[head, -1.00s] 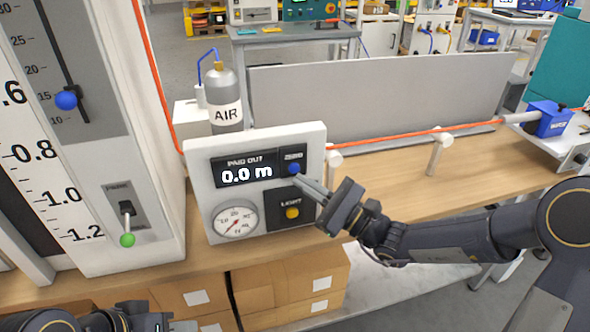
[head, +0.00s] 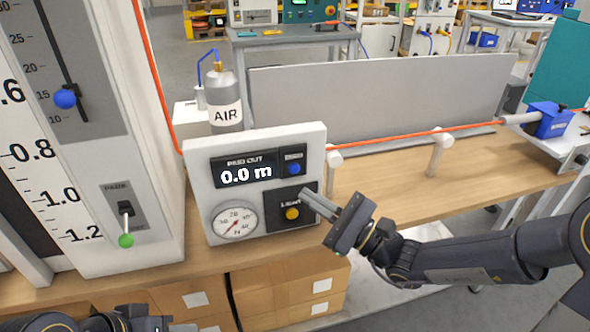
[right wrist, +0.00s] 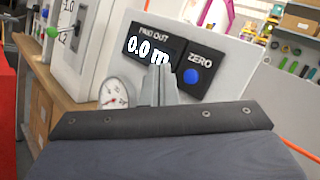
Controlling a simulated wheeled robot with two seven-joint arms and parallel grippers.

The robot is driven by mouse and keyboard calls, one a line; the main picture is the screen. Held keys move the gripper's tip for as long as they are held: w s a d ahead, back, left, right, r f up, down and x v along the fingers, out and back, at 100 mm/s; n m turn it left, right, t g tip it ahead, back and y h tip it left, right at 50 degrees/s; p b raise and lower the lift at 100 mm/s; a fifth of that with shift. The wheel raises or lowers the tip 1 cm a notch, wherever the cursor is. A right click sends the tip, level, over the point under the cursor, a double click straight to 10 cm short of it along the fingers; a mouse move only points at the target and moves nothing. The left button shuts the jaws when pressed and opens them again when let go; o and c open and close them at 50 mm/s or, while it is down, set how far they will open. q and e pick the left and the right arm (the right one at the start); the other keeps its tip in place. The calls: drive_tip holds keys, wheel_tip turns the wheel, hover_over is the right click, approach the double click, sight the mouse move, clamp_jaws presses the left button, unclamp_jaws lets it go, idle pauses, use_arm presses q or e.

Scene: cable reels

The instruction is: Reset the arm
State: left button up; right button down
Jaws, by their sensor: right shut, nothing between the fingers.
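My right gripper (head: 305,193) is shut and empty in front of the white control panel (head: 204,174), just below and right of the blue ZERO button (head: 294,169). Its fingers look close to the panel's lower right edge; I cannot tell the exact gap. The display (head: 246,175) reads 0.0 m. A yellow button (head: 292,213) marked LIGHT and a round dial (head: 235,221) are below. In the right wrist view, the shut fingers (right wrist: 158,75) overlap the panel, with the blue button (right wrist: 191,76) to their right. Part of my left arm shows at the bottom left; its fingers are hidden.
A tall scale column (head: 135,262) with a green-tipped lever (head: 126,240) stands left of the panel. An orange cable (head: 400,137) runs right over white posts to a blue device (head: 551,120). An AIR bottle (head: 226,93) stands behind. Cardboard boxes (head: 290,287) sit under the bench.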

drive_tip(key=s+d+r+n+g+h+p, duration=0.1)
drive_tip(key=s+n+g+h, duration=0.1)
drive_tip(key=s+n+g, duration=0.35)
drive_tip(key=s+d+r+n+g+h+p, duration=0.1)
drive_tip(key=s+n+g, duration=0.2)
drive_tip(key=s+n, duration=0.45)
drive_tip(key=s+d+f+n+t+h, duration=0.1)
drive_tip(key=s+d+f+h, duration=0.1)
drive_tip(key=s+d+h, duration=0.1)
drive_tip(key=s+d+f+n+t+h+p, duration=0.1)
drive_tip(key=s+d+f+h, duration=0.1)
drive_tip(key=d+h, duration=0.3)
drive_tip(key=s+d+f+n+t+h+p, duration=0.1)
drive_tip(key=s+d+h, duration=0.3)
drive_tip(key=d, duration=0.5)
drive_tip(key=shift+s+f+n+t, duration=0.15)
drive_tip(key=shift+f+n+t, duration=0.25)
drive_tip(key=shift+f, duration=0.35)
